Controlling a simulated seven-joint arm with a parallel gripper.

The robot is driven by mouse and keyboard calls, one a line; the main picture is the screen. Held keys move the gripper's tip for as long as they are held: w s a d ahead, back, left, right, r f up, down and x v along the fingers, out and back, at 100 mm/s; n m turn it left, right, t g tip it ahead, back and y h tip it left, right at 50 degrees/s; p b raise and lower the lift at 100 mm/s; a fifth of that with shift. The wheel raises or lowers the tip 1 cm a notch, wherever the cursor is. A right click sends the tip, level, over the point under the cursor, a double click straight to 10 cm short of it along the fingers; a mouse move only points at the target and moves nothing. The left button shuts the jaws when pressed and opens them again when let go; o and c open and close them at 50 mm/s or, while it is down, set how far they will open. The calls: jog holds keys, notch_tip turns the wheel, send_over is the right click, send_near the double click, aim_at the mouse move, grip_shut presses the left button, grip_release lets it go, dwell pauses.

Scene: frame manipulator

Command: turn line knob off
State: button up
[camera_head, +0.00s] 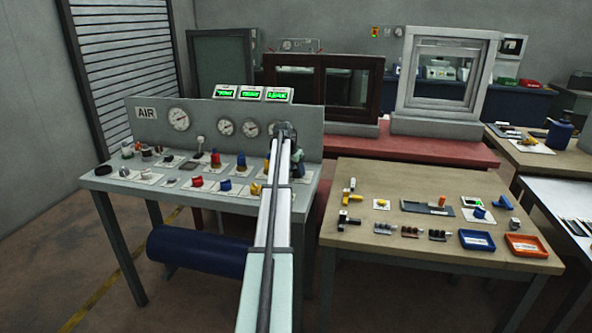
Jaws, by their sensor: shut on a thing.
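The grey panel marked AIR (150,128) stands on the left workbench (120,188), with several round gauges on its face. A red knob (215,159) and a blue knob (241,162) stand upright on the bench in front of it. A lower red knob (197,182), a blue one (226,185) and a yellow one (255,189) sit nearer the front edge. I cannot read which is the line knob.
Three green-lit displays (250,93) top the panel. A wooden table (350,262) to the right holds small parts, a blue tray (477,240) and an orange tray (526,246). A blue cylinder (200,250) lies below the left bench. Cabinets stand behind.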

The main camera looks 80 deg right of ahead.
jog(key=n+t, duration=0.1)
jog(key=n, duration=0.1)
jog(key=n+t, duration=0.1)
jog(key=n, duration=0.2)
jog(key=shift+s+a+n+h, duration=0.1)
jog(key=shift+s+n+h, duration=0.1)
jog(key=shift+n+h, duration=0.1)
jog(key=n+t, duration=0.1)
jog(key=n, duration=0.2)
jog(key=n+t+y, duration=0.1)
jog(key=n, duration=0.2)
jog(key=shift+s, duration=0.15)
jog(key=n, duration=0.2)
jog(key=n+t+y, duration=0.1)
jog(key=n, duration=0.1)
jog(key=n+t, duration=0.1)
jog(key=n, duration=0.1)
jog(key=shift+s+d+n+y, duration=0.1)
jog(key=shift+d+n+y, duration=0.2)
jog(key=shift+n+y, duration=1)
jog(key=shift+n, duration=1.6)
jog(key=o, duration=1.1)
jog(key=shift+c, duration=0.2)
